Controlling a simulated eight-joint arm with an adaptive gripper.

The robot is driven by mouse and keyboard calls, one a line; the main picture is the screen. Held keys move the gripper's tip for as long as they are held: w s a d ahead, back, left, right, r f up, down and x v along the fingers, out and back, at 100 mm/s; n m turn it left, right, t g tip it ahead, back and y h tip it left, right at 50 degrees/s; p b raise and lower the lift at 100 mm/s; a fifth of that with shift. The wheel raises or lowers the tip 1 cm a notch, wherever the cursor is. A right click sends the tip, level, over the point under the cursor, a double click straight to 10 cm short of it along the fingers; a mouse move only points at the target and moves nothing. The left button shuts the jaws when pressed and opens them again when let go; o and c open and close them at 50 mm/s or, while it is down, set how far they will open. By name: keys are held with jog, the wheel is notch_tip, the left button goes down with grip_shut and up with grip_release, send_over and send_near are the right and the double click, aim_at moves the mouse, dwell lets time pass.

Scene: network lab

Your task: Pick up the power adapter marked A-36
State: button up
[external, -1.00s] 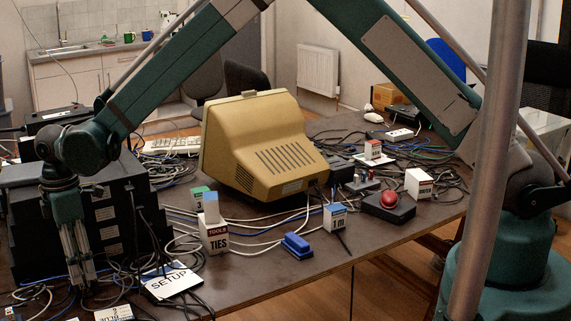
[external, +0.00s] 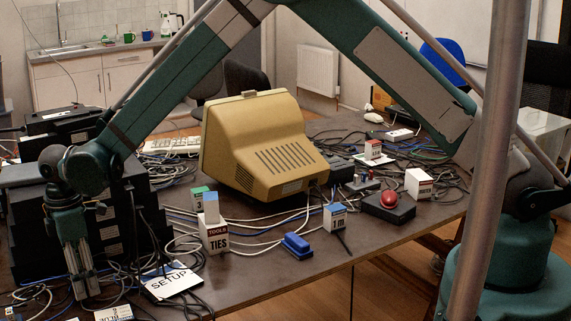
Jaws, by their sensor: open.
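My gripper (external: 84,284) points down at the lower left of the external view, in front of the stack of black equipment. Its fingers are apart and I see nothing between them. It hangs over cables near the table's left front. No marking A-36 can be read in this view. Small boxes and cards with print stand at the lower left edge, among them a white label card (external: 115,313) and a small blue and white item (external: 10,312). I cannot tell whether either is the power adapter.
Black stacked units (external: 120,225) stand behind my gripper. A SETUP booklet (external: 171,282) lies to its right among cables. A TIES box (external: 214,236), a blue stapler-like object (external: 297,245) and a beige monitor (external: 262,145) stand farther right. The front table strip beside the stapler-like object is bare.

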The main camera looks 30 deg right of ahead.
jog(key=c, duration=1.1)
jog(key=shift+o, duration=0.2)
jog(key=shift+r, duration=0.15)
jog(key=shift+r+p, duration=0.55)
jog(key=shift+r, duration=4.3)
